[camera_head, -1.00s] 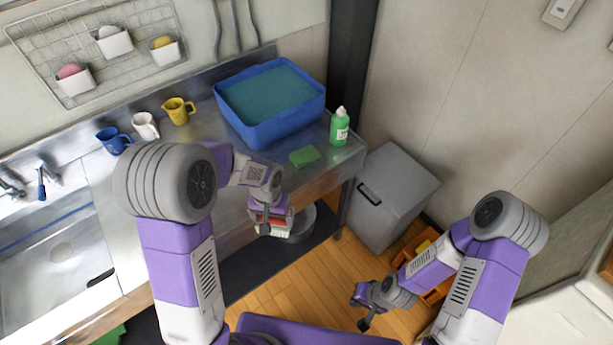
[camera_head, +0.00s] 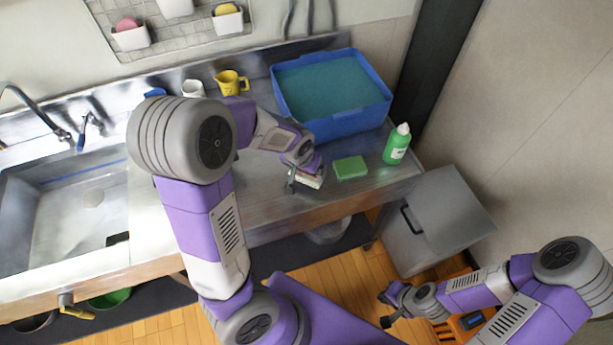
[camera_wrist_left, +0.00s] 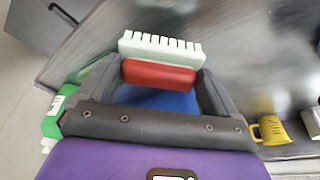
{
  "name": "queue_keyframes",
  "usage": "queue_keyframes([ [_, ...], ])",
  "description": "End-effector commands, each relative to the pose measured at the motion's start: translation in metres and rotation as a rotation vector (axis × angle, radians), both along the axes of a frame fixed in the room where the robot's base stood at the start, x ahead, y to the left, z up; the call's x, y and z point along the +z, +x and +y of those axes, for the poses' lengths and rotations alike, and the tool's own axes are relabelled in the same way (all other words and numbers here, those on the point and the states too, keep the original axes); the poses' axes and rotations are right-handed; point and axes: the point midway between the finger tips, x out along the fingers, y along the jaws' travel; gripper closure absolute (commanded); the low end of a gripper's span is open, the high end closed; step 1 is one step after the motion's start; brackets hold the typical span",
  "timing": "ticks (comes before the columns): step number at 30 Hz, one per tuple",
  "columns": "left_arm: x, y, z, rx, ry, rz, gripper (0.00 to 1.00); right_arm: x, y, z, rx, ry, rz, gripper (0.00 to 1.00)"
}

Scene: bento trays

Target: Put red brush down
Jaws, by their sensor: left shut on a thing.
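The red brush (camera_wrist_left: 158,75) with pale bristles shows between the fingers of my left gripper (camera_wrist_left: 158,88) in the left wrist view. The gripper is shut on it. In the head view the left gripper (camera_head: 305,178) holds the brush (camera_head: 311,182) over the front part of the steel counter (camera_head: 265,200), left of a green sponge (camera_head: 350,168). The gripper hides part of the brush, and I cannot tell if it touches the counter. My right gripper (camera_head: 385,309) is open and empty, low over the wooden floor at the right.
A blue basin (camera_head: 350,125) stands behind the brush, and a green bottle (camera_head: 396,145) is right of the sponge. A yellow cup (camera_head: 231,84) and a white cup (camera_head: 193,88) stand at the back. A grey bin (camera_head: 435,220) stands beyond the counter's right end.

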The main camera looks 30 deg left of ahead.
Motion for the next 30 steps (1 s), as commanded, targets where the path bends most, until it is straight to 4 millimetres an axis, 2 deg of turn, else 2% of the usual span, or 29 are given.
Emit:
queue_keyframes([
  [8, -0.037, -0.001, 0.0, 0.0, 0.001, 0.003, 0.56, -0.011, 0.0, 0.0, 0.0, 0.0, -0.001, 1.0],
  [21, -0.043, 0.0, 0.0, 0.0, 0.0, 0.0, 0.56, -0.015, 0.001, 0.0, 0.0, 0.0, -0.001, 1.0],
  [22, -0.042, 0.0, 0.0, 0.0, 0.0, 0.001, 0.03, -0.014, 0.001, 0.0, 0.0, 0.0, -0.001, 1.0],
  [23, -0.042, 0.0, 0.0, 0.001, 0.0, 0.001, 0.0, -0.013, 0.0, 0.0, 0.0, 0.0, -0.001, 1.0],
  [30, -0.041, 0.0, 0.0, 0.0, 0.0, 0.001, 0.0, -0.013, 0.0, 0.0, 0.0, 0.0, -0.001, 1.0],
])
